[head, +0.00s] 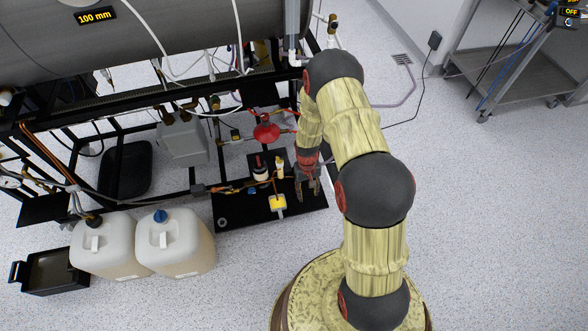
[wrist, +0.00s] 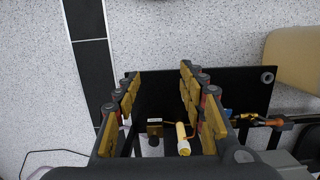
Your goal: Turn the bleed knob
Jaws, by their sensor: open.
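A black panel (head: 240,212) lies low in front of the rig, with small fittings on it. No fitting is readably marked as the bleed knob. In the wrist view a small brass fitting with a dark round end (wrist: 154,131) and a pale yellow-white cylinder (wrist: 183,140) show between my fingers, lower in the picture. The cylinder also shows in the head view (head: 280,167). My gripper (head: 308,194) is open and points down over the right part of the panel. Its fingers (wrist: 161,75) stand apart with nothing between the tips.
Two jugs (head: 178,243) stand front left by a black bin (head: 55,270). The large grey cylinder (head: 150,40) lies above. Floor right of my arm is clear up to a cart (head: 515,75).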

